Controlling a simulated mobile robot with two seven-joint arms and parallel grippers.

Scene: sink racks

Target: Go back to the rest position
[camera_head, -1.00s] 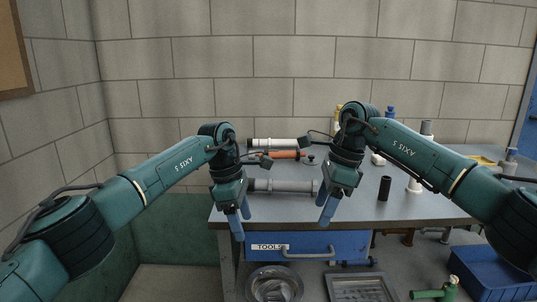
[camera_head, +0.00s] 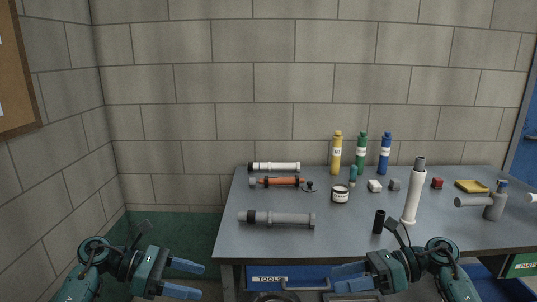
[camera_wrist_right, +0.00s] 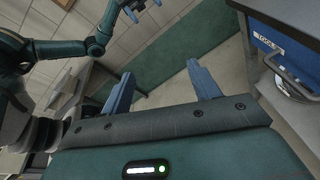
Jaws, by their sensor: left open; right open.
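My left gripper (camera_head: 184,279) is low at the left of the head view, in front of and left of the workbench. Its blue fingers point right and are apart, with nothing between them. My right gripper (camera_head: 349,278) is low in front of the bench, its blue fingers pointing left. In the right wrist view its two fingers (camera_wrist_right: 160,90) stand wide apart and empty, with floor and a green wall panel beyond. Both grippers are clear of the objects on the bench.
The grey workbench (camera_head: 340,230) holds a grey tube (camera_head: 280,218), a white tube (camera_head: 275,167), an orange tube (camera_head: 285,182), a tin (camera_head: 340,194), coloured bottles (camera_head: 361,153) and an upright white pipe (camera_head: 412,195). A blue TOOLS drawer (camera_head: 268,270) is under its front edge.

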